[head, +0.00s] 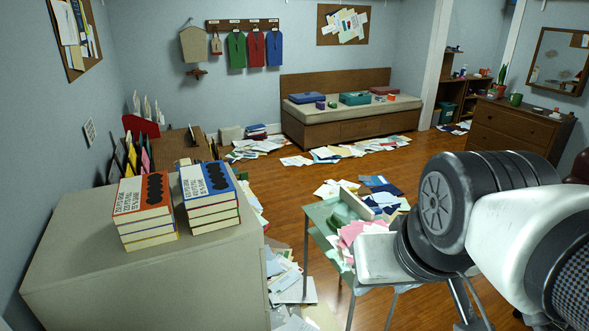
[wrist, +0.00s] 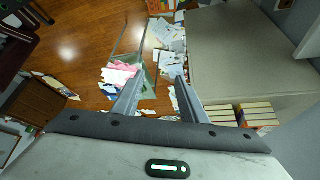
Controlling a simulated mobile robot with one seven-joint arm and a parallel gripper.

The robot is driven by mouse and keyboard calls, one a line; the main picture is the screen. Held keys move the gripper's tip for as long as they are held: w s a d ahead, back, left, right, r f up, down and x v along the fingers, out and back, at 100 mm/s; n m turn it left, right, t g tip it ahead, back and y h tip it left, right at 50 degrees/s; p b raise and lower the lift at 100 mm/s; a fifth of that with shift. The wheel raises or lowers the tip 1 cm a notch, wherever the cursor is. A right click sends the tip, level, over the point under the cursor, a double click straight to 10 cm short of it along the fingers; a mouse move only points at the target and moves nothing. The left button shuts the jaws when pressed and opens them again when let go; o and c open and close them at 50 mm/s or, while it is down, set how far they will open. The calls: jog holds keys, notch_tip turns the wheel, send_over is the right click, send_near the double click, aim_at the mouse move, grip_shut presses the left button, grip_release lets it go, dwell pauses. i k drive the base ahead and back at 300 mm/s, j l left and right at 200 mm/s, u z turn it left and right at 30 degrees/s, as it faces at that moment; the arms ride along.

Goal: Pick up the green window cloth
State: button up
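A green hanging piece (head: 236,50), cloth-like, is on the wall rack at the back, left of a red one and a blue one. It may be the green window cloth; I cannot tell for sure. Another green thing (head: 346,208) shows on the pale green side table, partly among papers. My gripper (wrist: 158,82) is open in the wrist view, with its two fingers apart and nothing held between them. It points down over the floor and the table area, far from the wall rack.
A beige cabinet (head: 150,275) with two book stacks (head: 146,205) stands at the left. The pale green side table (head: 318,212) with pink papers (head: 357,231) is near my arm. Papers litter the wooden floor. A bench (head: 330,118) and a dresser (head: 515,125) stand further back.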

aim_at(334, 222)
jog(key=i+j+u, duration=0.15)
jog(key=u, duration=1.55)
jog(key=k+j+u, duration=0.1)
jog(key=u, duration=0.8)
jog(key=k+l+z, duration=0.15)
jog(key=z, duration=1.65)
jog(key=j+z, duration=0.15)
jog(key=z, duration=0.8)
jog(key=i+l+u, duration=0.25)
jog(key=i+l, duration=0.3)
jog(key=i, duration=0.15)
jog(key=i+l+u, duration=0.25)
jog(key=i+l, duration=0.35)
jog(key=l, duration=0.1)
